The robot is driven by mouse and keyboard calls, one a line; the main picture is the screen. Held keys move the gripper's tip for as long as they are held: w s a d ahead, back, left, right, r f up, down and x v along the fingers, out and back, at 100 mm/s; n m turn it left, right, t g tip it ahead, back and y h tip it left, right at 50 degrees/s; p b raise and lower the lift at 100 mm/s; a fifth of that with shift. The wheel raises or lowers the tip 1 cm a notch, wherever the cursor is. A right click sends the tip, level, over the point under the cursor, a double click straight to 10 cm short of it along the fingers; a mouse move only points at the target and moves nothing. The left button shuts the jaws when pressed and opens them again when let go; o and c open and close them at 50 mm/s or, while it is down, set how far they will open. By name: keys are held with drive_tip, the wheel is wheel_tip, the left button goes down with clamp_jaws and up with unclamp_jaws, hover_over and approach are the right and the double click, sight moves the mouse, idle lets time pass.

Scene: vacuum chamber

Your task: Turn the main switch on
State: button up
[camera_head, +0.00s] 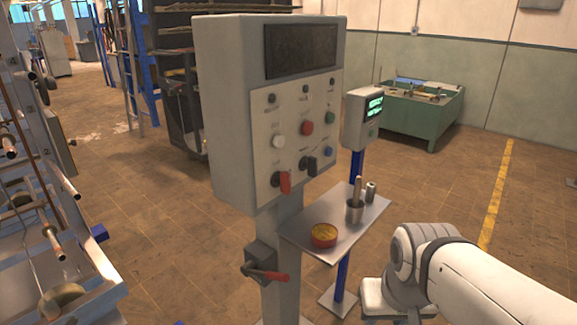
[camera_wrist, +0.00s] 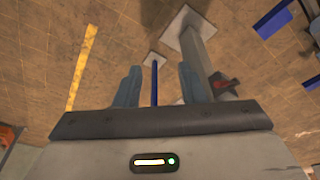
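A grey control cabinet (camera_head: 232,95) stands on a column in the middle of the head view. Its front panel carries several knobs and buttons, with a red rotary handle (camera_head: 284,182) at the lower left and a black one (camera_head: 308,165) beside it. A grey box with a red lever (camera_head: 266,274) is mounted lower on the column; the lever lies roughly horizontal. The lever also shows in the wrist view (camera_wrist: 228,84), right of my gripper. I cannot tell which is the main switch. My gripper (camera_wrist: 158,72) is open and empty, apart from the column; the head view does not show it.
A small metal shelf (camera_head: 355,229) with a red-rimmed dish (camera_head: 324,236) and a metal cup (camera_head: 355,211) juts out right of the column. A small screen unit (camera_head: 361,120) stands on a blue post behind it. Metal racks crowd the left; the right floor is mostly open.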

drive_tip(key=n+t+y+b, duration=0.6)
drive_tip(key=n+y+b, duration=0.45)
drive_tip(key=b, duration=0.85)
approach(290, 175)
drive_tip(key=x, duration=1.1)
drive_tip(key=shift+w+a+f, duration=0.1)
drive_tip(key=shift+a, duration=0.1)
drive_tip(key=shift+c, duration=0.5)
